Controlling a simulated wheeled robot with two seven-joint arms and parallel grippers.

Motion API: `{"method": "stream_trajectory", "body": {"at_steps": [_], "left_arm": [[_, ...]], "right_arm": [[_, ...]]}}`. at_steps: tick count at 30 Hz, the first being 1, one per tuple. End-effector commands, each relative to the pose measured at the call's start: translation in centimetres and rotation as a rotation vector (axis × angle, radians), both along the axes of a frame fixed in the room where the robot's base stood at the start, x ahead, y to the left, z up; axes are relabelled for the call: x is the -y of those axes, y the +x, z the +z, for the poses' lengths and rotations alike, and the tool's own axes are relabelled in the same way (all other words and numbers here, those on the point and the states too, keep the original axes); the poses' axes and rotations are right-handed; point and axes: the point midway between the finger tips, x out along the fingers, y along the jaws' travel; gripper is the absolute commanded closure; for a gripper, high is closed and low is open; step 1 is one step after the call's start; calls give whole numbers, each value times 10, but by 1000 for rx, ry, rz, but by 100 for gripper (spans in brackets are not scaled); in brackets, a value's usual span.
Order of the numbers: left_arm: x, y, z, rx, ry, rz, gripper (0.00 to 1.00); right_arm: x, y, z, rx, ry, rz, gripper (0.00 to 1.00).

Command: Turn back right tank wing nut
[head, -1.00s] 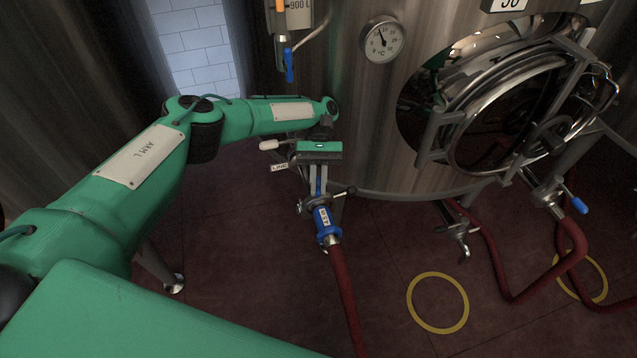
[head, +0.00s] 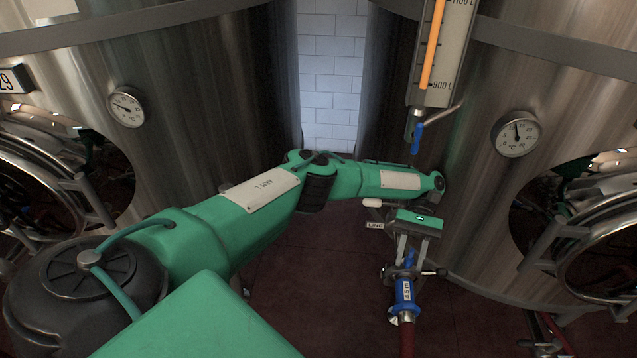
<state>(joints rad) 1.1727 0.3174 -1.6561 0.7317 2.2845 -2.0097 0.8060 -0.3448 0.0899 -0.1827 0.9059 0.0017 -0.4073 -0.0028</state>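The right tank (head: 470,150) is a steel cylinder with a round dial. My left gripper (head: 405,256) is low in front of it, fingers pointing down at a metal clamp fitting (head: 388,272) above a blue hose coupling (head: 404,293). A small dark-tipped lever (head: 440,272) sticks out to the right of the fitting; I cannot tell whether it is the wing nut. The fingers look close together, but whether they are shut on anything is unclear. My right gripper is not in view.
A white-handled valve marked LINE (head: 373,203) sits just left of my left gripper. A level gauge with a blue valve (head: 416,138) hangs above. The left tank (head: 190,110) stands behind my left arm. A red hose (head: 407,340) runs down from the coupling.

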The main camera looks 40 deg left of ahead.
Motion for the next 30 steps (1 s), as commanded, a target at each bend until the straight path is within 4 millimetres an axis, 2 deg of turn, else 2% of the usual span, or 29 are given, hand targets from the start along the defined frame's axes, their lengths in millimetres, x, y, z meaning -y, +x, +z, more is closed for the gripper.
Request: {"method": "stream_trajectory", "body": {"at_steps": [1, 12, 30], "left_arm": [[0, -1, 3, -2, -3, 16, 67], [0, -1, 2, -3, -3, 117, 67], [1, -1, 1, -2, -4, 292, 67]], "right_arm": [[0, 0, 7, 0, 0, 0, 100], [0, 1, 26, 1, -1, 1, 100], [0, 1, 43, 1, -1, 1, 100]]}}
